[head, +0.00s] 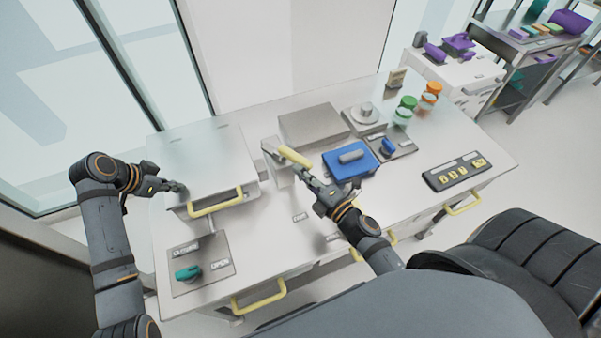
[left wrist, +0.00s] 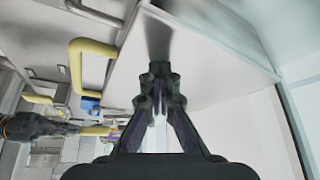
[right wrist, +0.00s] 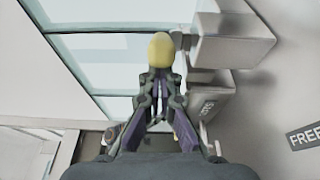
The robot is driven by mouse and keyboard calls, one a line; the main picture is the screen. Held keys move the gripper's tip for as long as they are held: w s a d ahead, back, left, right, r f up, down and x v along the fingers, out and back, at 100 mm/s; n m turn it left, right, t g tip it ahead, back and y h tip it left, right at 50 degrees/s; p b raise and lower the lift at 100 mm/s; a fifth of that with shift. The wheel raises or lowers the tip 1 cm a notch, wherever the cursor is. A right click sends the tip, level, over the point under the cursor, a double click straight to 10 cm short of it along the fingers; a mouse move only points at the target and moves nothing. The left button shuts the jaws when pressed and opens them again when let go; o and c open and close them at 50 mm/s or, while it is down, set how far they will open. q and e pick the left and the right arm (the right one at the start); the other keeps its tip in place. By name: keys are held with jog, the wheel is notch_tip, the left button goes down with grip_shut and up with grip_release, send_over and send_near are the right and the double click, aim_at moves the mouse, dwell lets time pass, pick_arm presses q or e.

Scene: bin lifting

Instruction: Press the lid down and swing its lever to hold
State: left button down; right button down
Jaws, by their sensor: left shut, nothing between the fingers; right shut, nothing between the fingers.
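A yellow-gripped lever (head: 293,157) stands out from a small grey block near the table's middle. A flat grey box top (head: 312,124), which may be the lid, lies just behind it. My right gripper (head: 309,180) is shut and empty just at the lever's near end; the yellow tip (right wrist: 161,50) shows beyond its fingertips in the right wrist view. I cannot tell whether they touch. My left gripper (head: 180,188) is shut and empty at the left side of a large pale cabinet (head: 200,152), whose wall (left wrist: 205,60) fills much of the left wrist view.
The cabinet has a yellow handle (head: 215,203). A panel with a teal knob (head: 188,272) lies in front. A blue tray (head: 338,167) with a grey handle, a black button strip (head: 455,171) and several jars (head: 404,113) stand to the right. A FREE label (right wrist: 304,137) lies near the lever.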

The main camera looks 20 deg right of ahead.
pick_arm(q)
jog(key=shift+s+a+f, duration=0.1)
jog(key=shift+s+f, duration=0.1)
jog(key=shift+f, duration=0.15)
pick_arm(e)
jog(key=shift+d+n+y, duration=0.25)
jog(key=shift+n+y, duration=0.05)
jog(key=shift+y, duration=0.1)
jog(key=shift+w+d+f+n+g+y, duration=0.1)
jog(key=shift+w+d+n+g+y, duration=0.15)
jog(key=shift+d+n+g+y, duration=0.45)
jog(key=shift+w+d+n+g+y, duration=0.2)
jog(key=shift+d+n+g+y, duration=0.15)
jog(key=shift+y, duration=0.55)
pick_arm(q)
jog(key=shift+s+r, duration=0.15)
pick_arm(e)
jog(key=w+d+n+y, duration=0.1)
jog(key=w+d, duration=0.4)
jog(key=w, duration=0.1)
jog(key=shift+r+g, duration=0.2)
jog(key=shift+g, duration=0.25)
jog(key=shift+d, duration=0.1)
pick_arm(q)
jog(key=shift+r, duration=0.15)
pick_arm(e)
jog(key=shift+w+r+n+y, duration=0.15)
jog(key=shift+r+n+y, duration=0.05)
jog(key=shift+n+y, duration=0.1)
